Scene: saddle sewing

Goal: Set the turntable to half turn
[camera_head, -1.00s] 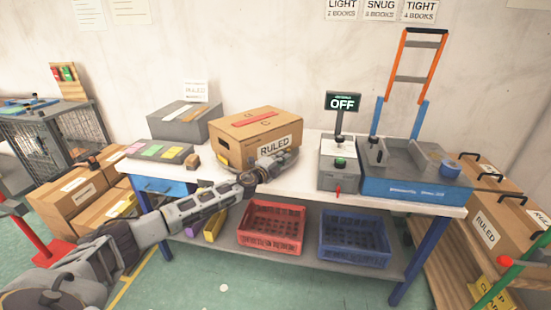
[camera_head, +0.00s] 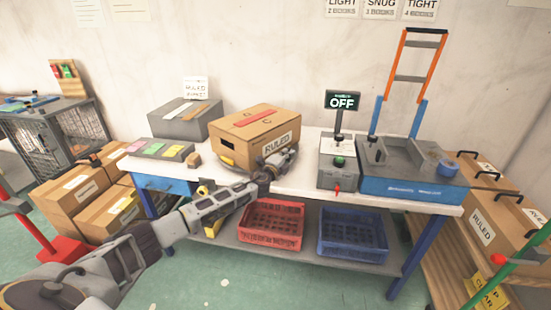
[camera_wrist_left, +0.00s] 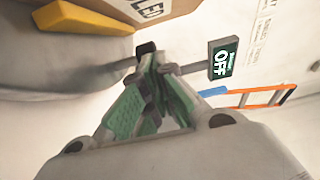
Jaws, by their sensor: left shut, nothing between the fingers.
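A cardboard box (camera_head: 255,138) marked RULED, with a red strip on top, sits at the middle of the workbench, turned at an angle. A grey rounded surface, which looks like the turntable (camera_wrist_left: 60,75), lies under it in the left wrist view, with a yellow piece (camera_wrist_left: 85,17) on its edge. The yellow piece also shows at the box's left corner in the head view (camera_head: 227,160). My left gripper (camera_head: 290,153) is shut and empty at the box's right front side, close to the label; contact cannot be told. My right gripper is out of view.
A grey machine with an OFF display (camera_head: 343,101) stands right of the box. Beside it is a blue-and-grey unit (camera_head: 413,188) with an orange frame. A grey box (camera_head: 185,120) stands at the back left. Red (camera_head: 271,225) and blue (camera_head: 353,235) crates sit on the lower shelf.

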